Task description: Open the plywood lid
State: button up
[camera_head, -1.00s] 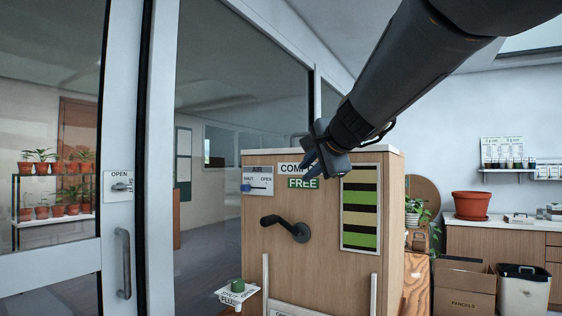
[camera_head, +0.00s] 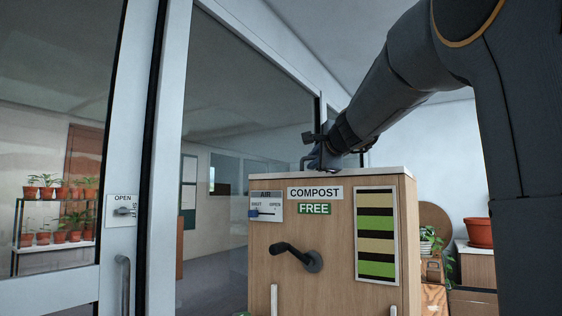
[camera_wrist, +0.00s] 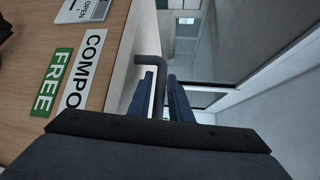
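The compost box (camera_head: 334,250) is wood-fronted, with COMPOST and FREE labels. Its pale lid (camera_head: 375,171) lies flat and shut on top, seen almost edge-on. In the wrist view a dark bent bar handle (camera_wrist: 149,62) stands at the lid. My gripper (camera_head: 316,163) is at the top of the box, over the lid's front part. In the wrist view my gripper's (camera_wrist: 160,78) blue fingers stand apart, with the handle's bar running between them. No firm grip shows. The handle's foot is hidden.
A dark crank (camera_head: 298,257) juts from the box front. An air slider panel (camera_head: 265,207) is at the front's upper left, and a striped panel (camera_head: 376,235) at its right. A glass wall (camera_head: 225,120) stands behind and left. A red pot (camera_head: 479,232) is at the right.

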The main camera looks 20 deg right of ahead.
jog(key=shift+w+f, duration=0.1)
jog(key=shift+w, duration=0.7)
jog(key=shift+c, duration=0.3)
grip_shut()
